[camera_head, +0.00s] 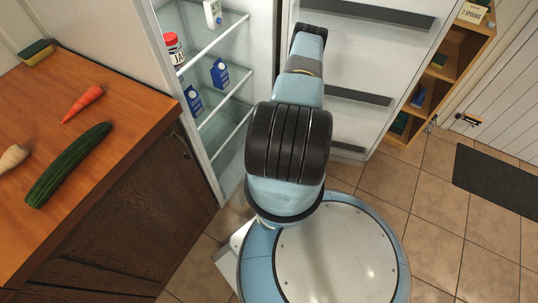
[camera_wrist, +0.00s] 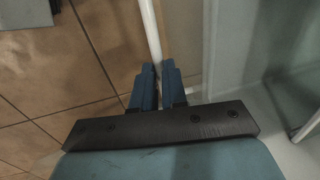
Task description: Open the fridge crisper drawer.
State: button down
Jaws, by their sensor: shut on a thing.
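My gripper (camera_wrist: 158,72) is shut on a slim white bar (camera_wrist: 150,25) that runs up from between its blue fingertips in the wrist view. The bar looks like a handle; its far end is out of frame. In the head view my own arm hides the gripper and the bar. The fridge (camera_head: 205,50) stands open, with its door (camera_head: 345,75) swung to the right. The lower part of the fridge, where a crisper drawer would be, is mostly hidden behind my arm. A pale, see-through panel (camera_wrist: 290,45) shows at the right in the wrist view.
Fridge shelves hold blue cartons (camera_head: 220,73) and a red-lidded jar (camera_head: 173,47). A wooden counter (camera_head: 120,140) with a cucumber (camera_head: 67,165), a carrot (camera_head: 84,103) and a sponge (camera_head: 36,52) is at left. Tiled floor (camera_head: 430,200) is free at right, beside a dark mat (camera_head: 500,180).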

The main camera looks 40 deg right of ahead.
jog(key=shift+s, duration=0.15)
jog(key=c, duration=1.2)
grip_release()
jog(key=shift+o, duration=0.2)
notch_tip(320, 180, up, 13)
jog(key=s+d, duration=0.1)
jog(key=s, duration=0.1)
jog(key=shift+s+r, duration=0.2)
